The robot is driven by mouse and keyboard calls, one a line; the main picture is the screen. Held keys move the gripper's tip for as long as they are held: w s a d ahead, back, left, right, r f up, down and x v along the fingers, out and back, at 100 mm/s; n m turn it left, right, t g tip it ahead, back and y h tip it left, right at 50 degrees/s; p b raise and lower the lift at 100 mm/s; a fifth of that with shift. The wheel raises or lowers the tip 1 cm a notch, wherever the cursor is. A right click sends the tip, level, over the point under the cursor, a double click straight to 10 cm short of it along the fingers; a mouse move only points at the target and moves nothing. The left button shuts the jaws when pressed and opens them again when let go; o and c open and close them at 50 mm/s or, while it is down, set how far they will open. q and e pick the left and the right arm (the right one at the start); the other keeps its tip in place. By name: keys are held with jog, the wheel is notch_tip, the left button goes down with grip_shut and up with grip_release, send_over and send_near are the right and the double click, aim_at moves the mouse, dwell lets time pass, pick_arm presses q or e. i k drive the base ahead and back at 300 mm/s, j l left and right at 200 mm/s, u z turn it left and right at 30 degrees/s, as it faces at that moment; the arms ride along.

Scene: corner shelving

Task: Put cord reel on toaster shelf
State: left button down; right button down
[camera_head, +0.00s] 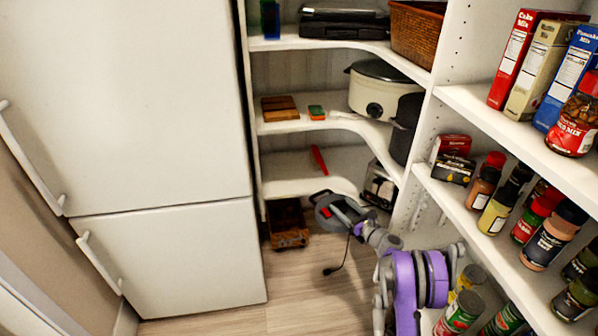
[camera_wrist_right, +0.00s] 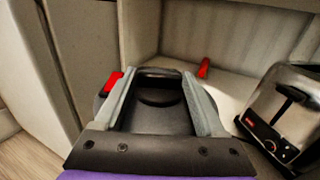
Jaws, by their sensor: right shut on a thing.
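The cord reel (camera_head: 328,207) is dark grey and round with a red part, and its cord and plug hang down over the floor. My right gripper (camera_head: 350,221) is shut on the reel and holds it in the air just in front of the toaster shelf (camera_head: 285,181). In the right wrist view the reel (camera_wrist_right: 160,98) sits between the two fingers (camera_wrist_right: 158,82). The silver and black toaster (camera_head: 379,187) stands at the right of that shelf and also shows in the wrist view (camera_wrist_right: 285,115). My left gripper is not in view.
A red item (camera_head: 318,160) lies on the toaster shelf, with bare room left of it. A brown crate (camera_head: 288,224) stands on the floor below. A slow cooker (camera_head: 376,92) is on the shelf above. Jars (camera_head: 495,210) fill the right shelves. The fridge (camera_head: 150,150) is left.

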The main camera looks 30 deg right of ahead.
aim_at(286, 172)
jog(key=i, duration=1.45)
